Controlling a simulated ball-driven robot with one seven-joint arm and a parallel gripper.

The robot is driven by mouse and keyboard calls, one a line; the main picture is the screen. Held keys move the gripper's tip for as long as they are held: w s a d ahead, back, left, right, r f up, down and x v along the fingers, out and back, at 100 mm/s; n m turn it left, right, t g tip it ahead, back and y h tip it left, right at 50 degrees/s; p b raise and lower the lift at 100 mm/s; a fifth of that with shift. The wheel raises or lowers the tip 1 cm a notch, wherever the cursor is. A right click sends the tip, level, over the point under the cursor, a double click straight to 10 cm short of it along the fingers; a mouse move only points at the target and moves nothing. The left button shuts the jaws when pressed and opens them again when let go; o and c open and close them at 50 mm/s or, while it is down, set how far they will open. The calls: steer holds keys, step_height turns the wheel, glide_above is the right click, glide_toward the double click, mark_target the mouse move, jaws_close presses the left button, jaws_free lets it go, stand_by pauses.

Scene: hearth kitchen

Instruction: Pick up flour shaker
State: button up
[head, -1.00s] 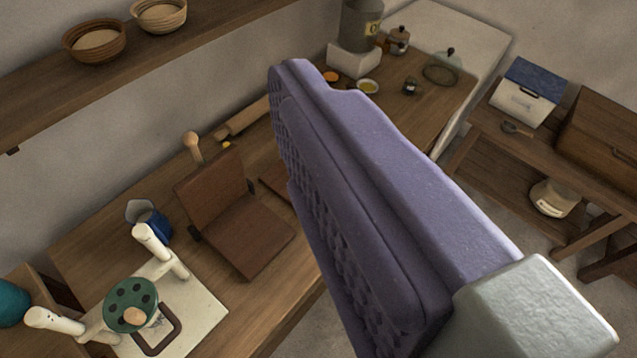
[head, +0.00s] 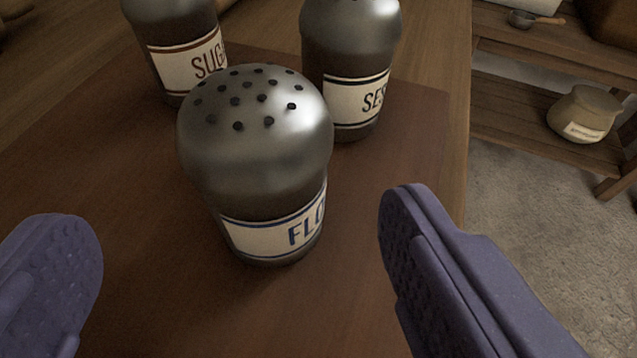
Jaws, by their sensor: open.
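The flour shaker (head: 255,160) is a dark, round-topped shaker with a silvery perforated cap and a cream label reading "FLO". It stands upright on a reddish-brown board (head: 120,200), in the middle of the head view. My gripper (head: 245,265) is open, one purple finger at the lower left and one at the lower right. The shaker stands ahead of the fingertips, roughly between their lines, and I see no contact with either finger.
A shaker labelled "SUG" (head: 175,45) stands behind left, and one labelled "SES" (head: 352,65) stands close behind right. The table edge runs down on the right, with floor (head: 540,190) beyond. A wooden shelf unit there holds a labelled pot (head: 583,112).

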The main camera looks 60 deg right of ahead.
mark_target(259, 209)
steer(key=x, duration=0.1)
steer(key=b+x, duration=0.1)
steer(key=x, duration=0.1)
steer(key=b+x, duration=0.1)
steer(key=x, duration=0.1)
steer(key=shift+s+d+f, duration=0.15)
steer(key=shift+d+f, duration=0.15)
steer(key=shift+f, duration=0.15)
steer(key=shift+d, duration=0.2)
steer(key=c, duration=1.2)
steer(key=shift+o, duration=0.2)
steer(key=shift+r, duration=0.15)
